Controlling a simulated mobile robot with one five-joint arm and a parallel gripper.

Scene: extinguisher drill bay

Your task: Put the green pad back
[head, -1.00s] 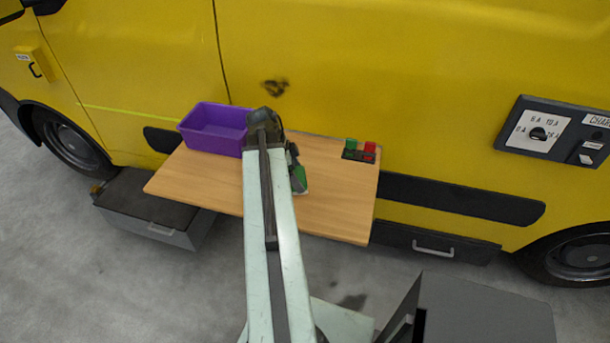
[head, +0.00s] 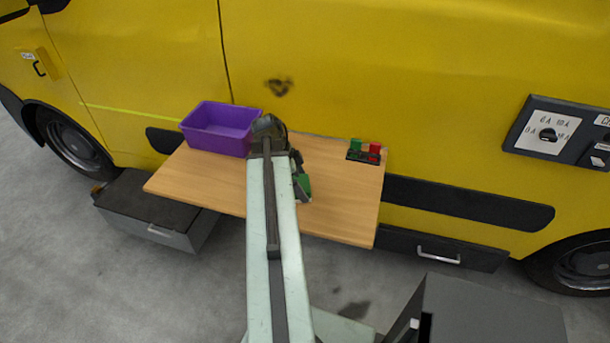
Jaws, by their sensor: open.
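A green block (head: 356,146) sits in a small dark holder (head: 355,157) at the table's back right, close beside a red block (head: 374,151). My gripper (head: 302,188) is low over the middle of the table, left of and nearer than the holder, mostly hidden by my arm. It is open. A green piece (head: 304,183) shows right at the gripper. I cannot tell whether it is a loose pad or part of the gripper, nor whether it touches the table.
A wooden table (head: 335,215) stands against a yellow van (head: 400,80). A purple bin (head: 218,143) is at its back left. A dark grey drawer box (head: 155,215) is left of the table. The table's front right is clear. A charger panel (head: 555,133) is on the van.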

